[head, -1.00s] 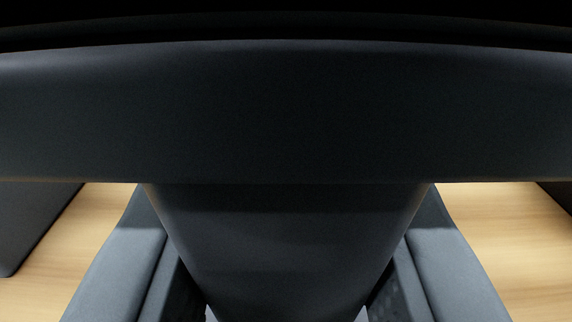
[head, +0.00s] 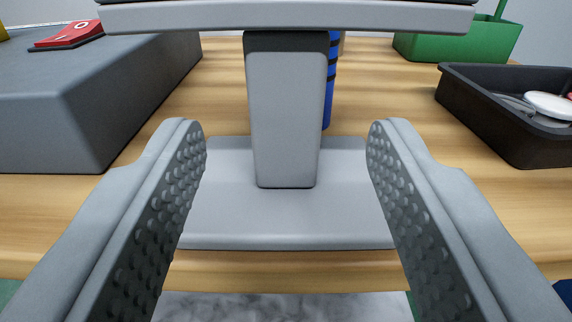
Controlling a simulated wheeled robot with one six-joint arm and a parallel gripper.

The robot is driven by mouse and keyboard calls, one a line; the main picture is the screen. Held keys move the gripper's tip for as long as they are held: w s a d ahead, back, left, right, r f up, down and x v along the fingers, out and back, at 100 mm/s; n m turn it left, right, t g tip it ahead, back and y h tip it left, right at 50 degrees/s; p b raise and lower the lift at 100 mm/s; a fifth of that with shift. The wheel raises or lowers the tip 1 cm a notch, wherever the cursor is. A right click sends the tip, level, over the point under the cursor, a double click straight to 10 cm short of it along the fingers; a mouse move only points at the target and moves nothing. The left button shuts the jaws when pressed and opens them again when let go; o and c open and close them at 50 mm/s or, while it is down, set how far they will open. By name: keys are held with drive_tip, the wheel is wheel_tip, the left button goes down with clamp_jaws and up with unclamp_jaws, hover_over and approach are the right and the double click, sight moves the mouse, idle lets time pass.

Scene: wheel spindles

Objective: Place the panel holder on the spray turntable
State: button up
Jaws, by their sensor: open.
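A grey stand (head: 285,120), which I take to be the panel holder, stands upright on the wooden table. It has a flat base plate, a narrow post and a wide bar across its top, cut off by the upper picture edge. My gripper (head: 286,135) is open, its dimpled fingers left and right of the post with clear gaps to it. The fingertips overlap the base plate's sides in the picture; I cannot tell their exact depth. I cannot identify the spray turntable with certainty in this view.
A large grey block (head: 90,100) with a red switch (head: 70,34) stands at left. A blue striped cylinder (head: 328,90) is partly hidden behind the post. A black tray (head: 500,125) with light discs and a green container (head: 450,45) are at right. The table's near edge (head: 290,268) lies below.

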drive_tip(key=shift+s, duration=2.15)
drive_tip(key=s+r, duration=0.6)
drive_tip(key=s, duration=0.7)
drive_tip(key=s+r, duration=0.6)
drive_tip(key=s, duration=0.7)
drive_tip(key=s+r, duration=0.6)
drive_tip(key=s, duration=0.7)
drive_tip(key=shift+g, duration=0.3)
drive_tip(key=shift+o, duration=0.4)
drive_tip(key=shift+s, duration=0.5)
drive_tip(key=w+f+g, duration=0.1)
drive_tip(key=w+f, duration=0.4)
drive_tip(key=w, duration=0.9)
drive_tip(key=w+f+g, duration=0.1)
drive_tip(key=w+f, duration=0.5)
drive_tip(key=w, duration=0.9)
drive_tip(key=w+f+g, duration=0.1)
drive_tip(key=w+f, duration=0.4)
drive_tip(key=w, duration=1)
drive_tip(key=shift+w+f, duration=0.15)
drive_tip(key=shift+w, duration=0.05)
